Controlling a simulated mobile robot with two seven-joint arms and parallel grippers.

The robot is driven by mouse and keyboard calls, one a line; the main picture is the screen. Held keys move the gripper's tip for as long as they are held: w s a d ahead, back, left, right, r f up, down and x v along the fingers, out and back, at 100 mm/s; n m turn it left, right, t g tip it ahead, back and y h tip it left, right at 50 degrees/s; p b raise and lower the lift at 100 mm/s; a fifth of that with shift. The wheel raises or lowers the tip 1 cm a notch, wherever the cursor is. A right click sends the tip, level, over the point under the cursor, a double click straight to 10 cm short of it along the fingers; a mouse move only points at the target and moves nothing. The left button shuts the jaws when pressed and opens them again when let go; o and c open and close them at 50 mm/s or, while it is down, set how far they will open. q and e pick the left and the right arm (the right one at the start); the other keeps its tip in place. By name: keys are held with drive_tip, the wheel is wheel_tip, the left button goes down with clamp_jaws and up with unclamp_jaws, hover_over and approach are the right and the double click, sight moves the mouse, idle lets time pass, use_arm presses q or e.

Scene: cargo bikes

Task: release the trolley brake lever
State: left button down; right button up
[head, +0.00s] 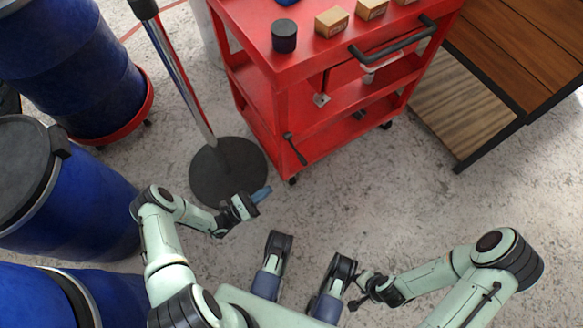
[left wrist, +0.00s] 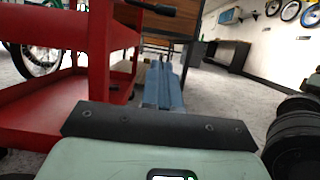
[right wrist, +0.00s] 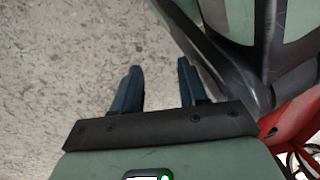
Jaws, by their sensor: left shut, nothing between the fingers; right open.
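The red trolley (head: 300,100) stands at the top centre of the head view. A black lever (head: 296,150) hangs tilted at its lower front-left corner, and looks like the brake lever. My left gripper (head: 264,193) is shut and empty, below and left of the lever and apart from it. In the left wrist view its blue fingers (left wrist: 163,80) lie together, with the trolley's red side (left wrist: 105,50) to their left. My right gripper (right wrist: 159,70) is open and empty over bare floor, far from the trolley.
A round dark stand base (head: 225,172) with a pole is left of the trolley. Blue barrels (head: 70,190) crowd the left side. A wooden bench (head: 500,80) stands at right. Small boxes (head: 332,21) and a black cup (head: 284,36) sit on the trolley top.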

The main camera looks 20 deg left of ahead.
use_arm(q)
drive_tip(key=shift+d, duration=0.1)
drive_tip(key=r+b+x, duration=0.1)
drive_tip(key=r+x, duration=0.1)
drive_tip(key=x, duration=1)
drive_tip(key=shift+r+b, duration=0.3)
drive_tip(key=shift+r, duration=0.1)
use_arm(e)
drive_tip(key=s, duration=0.1)
drive_tip(key=s+f, duration=0.1)
drive_tip(key=s+g, duration=0.1)
drive_tip(key=shift+s+d+f, duration=0.15)
drive_tip(key=shift+d+f, duration=0.05)
drive_tip(key=shift+f, duration=0.2)
use_arm(q)
drive_tip(key=shift+s, duration=0.1)
